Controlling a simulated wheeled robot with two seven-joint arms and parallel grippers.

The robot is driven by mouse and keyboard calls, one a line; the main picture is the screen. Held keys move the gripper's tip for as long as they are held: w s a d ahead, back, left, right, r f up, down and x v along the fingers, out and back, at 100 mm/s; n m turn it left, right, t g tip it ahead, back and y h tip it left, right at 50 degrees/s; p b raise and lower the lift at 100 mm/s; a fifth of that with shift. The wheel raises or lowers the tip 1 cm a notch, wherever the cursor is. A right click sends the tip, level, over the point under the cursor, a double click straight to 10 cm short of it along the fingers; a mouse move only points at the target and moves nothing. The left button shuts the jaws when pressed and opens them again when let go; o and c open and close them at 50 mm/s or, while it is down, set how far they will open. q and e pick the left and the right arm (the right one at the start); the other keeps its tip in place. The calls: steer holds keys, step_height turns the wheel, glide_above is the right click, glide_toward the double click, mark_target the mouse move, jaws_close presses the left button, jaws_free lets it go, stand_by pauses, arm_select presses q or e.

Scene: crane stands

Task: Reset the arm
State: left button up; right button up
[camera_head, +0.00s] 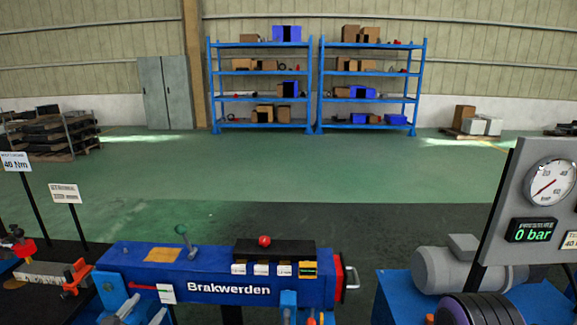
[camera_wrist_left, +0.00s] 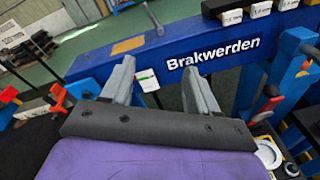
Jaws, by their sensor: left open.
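My left gripper (camera_head: 140,309) shows at the bottom left of the head view, in front of the blue beam marked "Brakwerden" (camera_head: 228,292). In the left wrist view my left gripper (camera_wrist_left: 159,70) has its two grey fingers spread apart, with nothing held between them. The blue beam (camera_wrist_left: 150,55) lies just beyond the fingertips, and a small white tag (camera_wrist_left: 148,80) on it shows between the fingers. Whether the fingers touch the beam cannot be told. My right gripper is in neither view.
A gauge panel (camera_head: 535,200) reading 0 bar and a grey motor (camera_head: 450,270) are at right. Blue shelves (camera_head: 317,90) stand far back. The green floor (camera_head: 300,170) between is clear.

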arm_select(q)
steer(key=s+d+f+m+g, duration=0.2)
steer(key=s+f+m+g, duration=0.15)
steer(key=f, duration=0.35)
steer(key=s+d+f+m+g+b, duration=0.1)
steer(key=s+d+f+m+g, duration=0.1)
steer(key=s+f+m, duration=0.35)
steer(key=s+d+f+m+g, duration=0.2)
steer(key=s+d+f+g, duration=0.1)
steer(key=f, duration=0.5)
steer(key=s+a+f+m+g+y, duration=0.2)
steer(key=s+f+m, duration=0.3)
steer(key=s, duration=0.4)
steer(key=s+a+f+m+g+y+b, duration=0.1)
steer(key=s+a+f+m+g+y, duration=0.1)
steer(key=s+f+m, duration=0.3)
steer(key=s+a+m+g, duration=0.1)
steer(key=s+m, duration=0.1)
steer(key=s, duration=0.2)
steer(key=shift+a+y, duration=0.2)
steer(key=shift+y, duration=0.1)
